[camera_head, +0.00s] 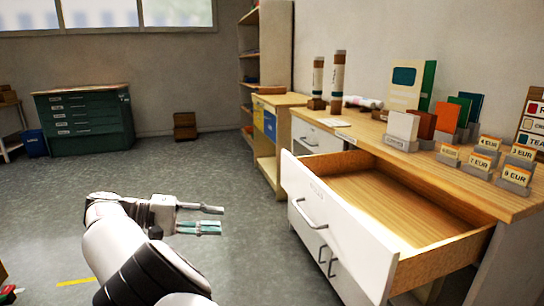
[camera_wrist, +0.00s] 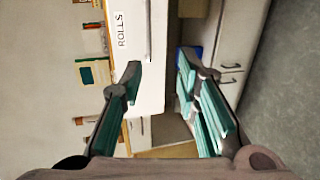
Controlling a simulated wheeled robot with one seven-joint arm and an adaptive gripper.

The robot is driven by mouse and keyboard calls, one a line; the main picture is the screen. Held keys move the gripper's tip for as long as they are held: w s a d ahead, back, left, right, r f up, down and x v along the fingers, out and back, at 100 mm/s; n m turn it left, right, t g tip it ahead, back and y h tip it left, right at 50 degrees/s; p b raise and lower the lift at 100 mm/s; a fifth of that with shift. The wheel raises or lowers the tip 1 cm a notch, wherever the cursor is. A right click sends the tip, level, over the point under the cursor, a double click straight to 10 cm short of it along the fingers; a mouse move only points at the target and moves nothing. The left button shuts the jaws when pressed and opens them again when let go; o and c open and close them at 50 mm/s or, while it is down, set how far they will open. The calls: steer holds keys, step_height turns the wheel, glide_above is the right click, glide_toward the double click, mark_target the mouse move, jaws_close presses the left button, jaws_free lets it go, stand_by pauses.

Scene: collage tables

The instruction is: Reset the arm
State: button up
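My gripper (camera_head: 216,219) is at the end of my raised white arm, left of the open drawer in the head view. Its two fingers are apart with nothing between them. In the wrist view my gripper (camera_wrist: 159,66) also shows two separate teal-padded fingers, open and empty. The white-fronted drawer (camera_head: 335,228) is pulled out from the wooden-topped cabinet, and its visible wooden inside is empty. My gripper is apart from the drawer's handle (camera_head: 309,214). The wrist view shows a drawer front labelled ROLLS (camera_wrist: 128,40).
The counter (camera_head: 455,187) holds cards, small price signs and two upright tubes. A green drawer cabinet (camera_head: 84,122) stands at the back left, with a small brown box (camera_head: 185,126) to its right. Grey floor (camera_head: 200,165) is clear around my gripper.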

steer(key=s+d+r+m+g+y, duration=0.1)
steer(key=d+r+g+y, duration=0.3)
steer(key=d, duration=0.7)
steer(key=s+d+r+m+g+y, duration=0.1)
steer(key=s+d+r+g+y, duration=0.1)
steer(key=d+r, duration=0.7)
steer(key=s+d+y, duration=0.2)
steer(key=s+d, duration=0.4)
steer(key=d, duration=0.3)
steer(key=s+d+y, duration=0.2)
steer(key=s+d, duration=0.1)
steer(key=s, duration=0.6)
steer(key=s+d+y, duration=0.3)
steer(key=s, duration=0.6)
steer(key=s+a+f+m+t+y, duration=0.1)
steer(key=s+f, duration=0.3)
steer(key=s, duration=0.4)
steer(key=s+f+t+y, duration=0.1)
steer(key=s+f, duration=0.2)
steer(key=s, duration=0.4)
step_height(320, 180, up, 28)
steer(key=t+p, duration=0.4)
steer(key=p, duration=2.2)
